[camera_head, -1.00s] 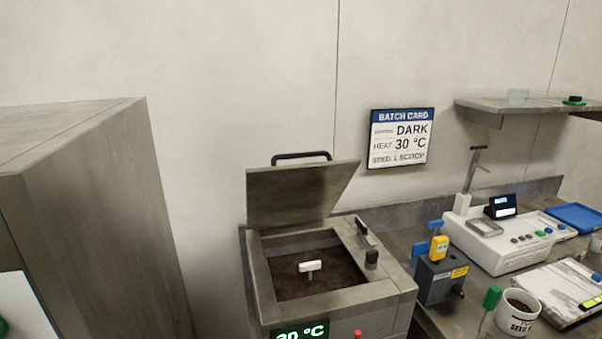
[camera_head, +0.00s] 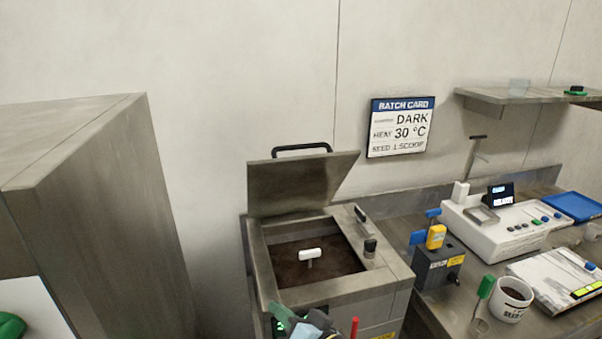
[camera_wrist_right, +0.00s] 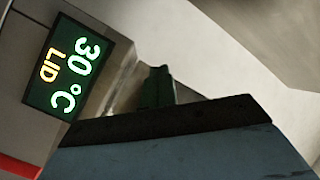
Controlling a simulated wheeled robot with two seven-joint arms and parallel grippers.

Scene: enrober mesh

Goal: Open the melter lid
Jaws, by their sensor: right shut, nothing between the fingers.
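The melter (camera_head: 385,295) stands in the middle of the head view. Its square metal lid (camera_head: 300,185) is raised at the back, tilted up off the opening, with a black handle (camera_head: 302,148) on its top edge. Dark brown contents (camera_head: 335,262) and a white-topped stirrer (camera_head: 310,255) show inside. My right gripper (camera_head: 283,314) is at the melter's front, low in the picture, shut and empty, covering the display there. In the right wrist view my right gripper (camera_wrist_right: 157,86) is beside the display (camera_wrist_right: 68,68), which reads 30 °C and LID. My left gripper is not in view.
A large metal cabinet (camera_head: 95,190) stands at the left. On the right counter are a grey box with a yellow tag (camera_head: 440,265), a white machine (camera_head: 500,235), a cup (camera_head: 512,300) and a blue tray (camera_head: 572,207). A batch card (camera_head: 400,127) hangs on the wall.

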